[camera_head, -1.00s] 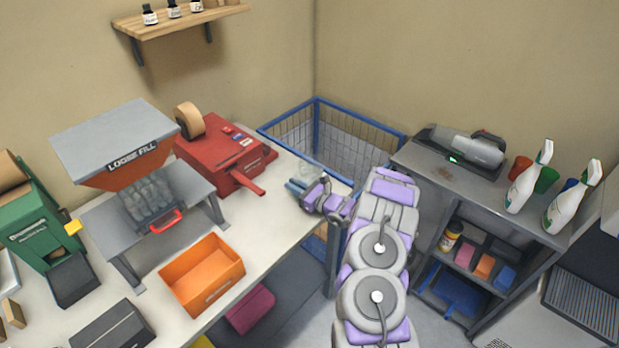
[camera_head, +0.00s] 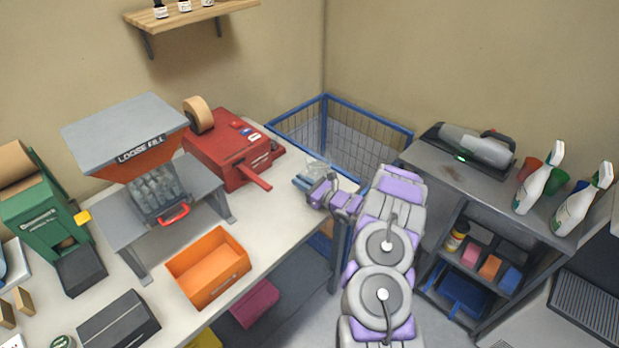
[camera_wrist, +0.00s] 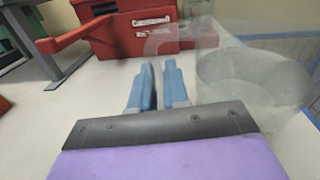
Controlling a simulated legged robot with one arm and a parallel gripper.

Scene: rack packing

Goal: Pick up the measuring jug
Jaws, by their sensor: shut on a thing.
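The measuring jug (camera_wrist: 255,80) is clear and see-through, and stands out faintly at the right of the wrist view. Its handle side reaches left to the fingertips. In the head view the jug (camera_head: 318,168) is a faint clear shape at the table's back right corner, just beyond my gripper. My gripper (camera_wrist: 160,76) has blue fingers close together, shut on the jug's handle side; the exact contact is hard to see through the clear material. In the head view my gripper (camera_head: 301,182) is low over the white table (camera_head: 265,208). I cannot tell whether the jug's base touches the table.
A red tape machine (camera_head: 225,155) stands left of the jug. An orange bin (camera_head: 208,268) and a loose-fill hopper (camera_head: 150,150) are further left. A blue wire cage (camera_head: 365,130) is behind the table corner. A grey shelf unit (camera_head: 455,190) stands right of my arm.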

